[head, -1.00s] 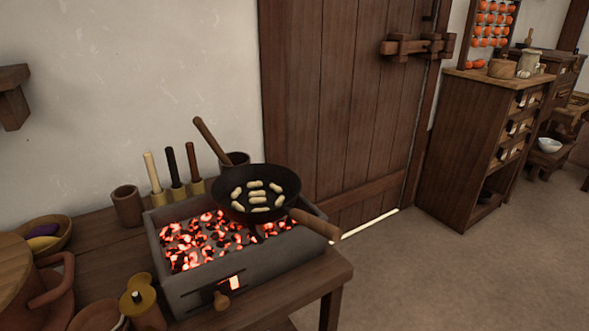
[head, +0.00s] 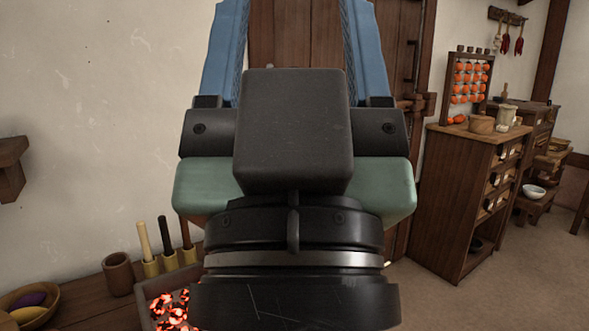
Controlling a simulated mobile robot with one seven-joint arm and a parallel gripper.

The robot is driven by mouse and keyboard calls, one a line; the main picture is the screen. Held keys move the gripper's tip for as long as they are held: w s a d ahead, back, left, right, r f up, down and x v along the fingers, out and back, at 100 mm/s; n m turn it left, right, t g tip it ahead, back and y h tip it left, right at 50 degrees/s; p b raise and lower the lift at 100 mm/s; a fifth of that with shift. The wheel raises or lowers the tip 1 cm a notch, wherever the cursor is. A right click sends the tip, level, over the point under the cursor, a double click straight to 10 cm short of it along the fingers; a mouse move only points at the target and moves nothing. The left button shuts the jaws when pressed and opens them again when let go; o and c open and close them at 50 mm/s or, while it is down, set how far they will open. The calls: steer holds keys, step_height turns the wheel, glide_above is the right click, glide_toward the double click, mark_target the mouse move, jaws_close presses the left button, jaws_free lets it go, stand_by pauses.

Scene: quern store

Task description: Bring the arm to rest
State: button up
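My gripper (head: 293,30) fills the middle of the head view, seen from behind and raised in front of the door. Its two blue fingers point up and stand wide apart. Their tips reach the top edge of the picture. Only the brown door (head: 300,45) shows between the fingers, with nothing held there. The dark gripper body and wrist hide most of the brazier, and the pan is not visible.
Utensils in holders, a brown cup (head: 118,274) and a bowl (head: 30,303) stand left. A wooden cabinet (head: 455,200) stands right, with an orange-beaded frame (head: 470,80) on top.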

step_height(320, 180, up, 27)
steer(key=p, duration=2.5)
steer(key=shift+r, duration=0.15)
